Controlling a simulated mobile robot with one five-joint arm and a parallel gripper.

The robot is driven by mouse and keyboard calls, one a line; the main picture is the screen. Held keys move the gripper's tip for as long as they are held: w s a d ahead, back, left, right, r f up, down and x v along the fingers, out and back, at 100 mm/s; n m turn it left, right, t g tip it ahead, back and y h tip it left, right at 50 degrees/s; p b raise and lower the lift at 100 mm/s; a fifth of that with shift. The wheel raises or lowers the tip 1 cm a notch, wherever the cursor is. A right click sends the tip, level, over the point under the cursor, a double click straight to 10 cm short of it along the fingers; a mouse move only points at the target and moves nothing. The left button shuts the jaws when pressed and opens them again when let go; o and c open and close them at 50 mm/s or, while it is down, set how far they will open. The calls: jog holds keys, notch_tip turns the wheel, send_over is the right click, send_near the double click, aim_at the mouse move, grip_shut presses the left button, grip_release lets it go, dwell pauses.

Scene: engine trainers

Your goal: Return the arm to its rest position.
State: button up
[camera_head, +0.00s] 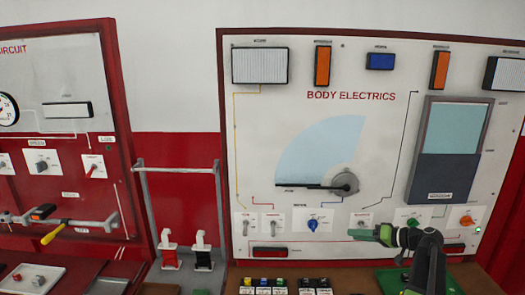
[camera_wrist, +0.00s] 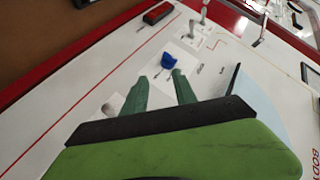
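My arm (camera_head: 428,265) is green and black and is raised in front of the lower right part of the BODY ELECTRICS panel (camera_head: 260,170). My gripper (camera_head: 366,235) points left, close in front of the panel's lower row of switches. In the wrist view, the two green fingers of my gripper (camera_wrist: 159,80) stand apart with nothing between them. A blue knob (camera_wrist: 168,61) shows beyond the fingertips, with white panel visible between. The same blue knob (camera_head: 313,226) is left of my gripper in the head view.
An orange knob (camera_head: 466,220) and a grey window unit (camera_head: 447,150) are on the panel's right. A wiper dial (camera_head: 344,184) is above my gripper. A metal rack (camera_head: 178,169) stands left. A green mat (camera_head: 388,281) and several small coloured buttons (camera_head: 279,282) lie below.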

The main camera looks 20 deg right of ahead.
jog(key=w+a+f+n+g, duration=0.1)
jog(key=a+f+n+g, duration=0.15)
jog(key=a, duration=0.95)
jog(key=w+a+f+n+g, duration=0.1)
jog(key=w+a+f+g, duration=0.15)
jog(key=a, duration=0.95)
jog(key=w+a+f+n+g, duration=0.1)
jog(key=a+f+n+g, duration=0.15)
jog(key=a, duration=0.95)
jog(key=s+a+f+g+h, duration=0.1)
jog(key=s+a+f+g, duration=0.15)
jog(key=a, duration=0.35)
jog(key=s+a+f+g+h, duration=0.1)
jog(key=s+a+f, duration=0.2)
jog(key=s+a, duration=0.15)
jog(key=s+d+f+m+h, duration=0.2)
jog(key=s+d+m+h, duration=0.1)
jog(key=s+d+h, duration=0.2)
jog(key=shift+d+g+h, duration=0.3)
jog(key=shift+d, duration=0.25)
jog(key=shift+f, duration=0.1)
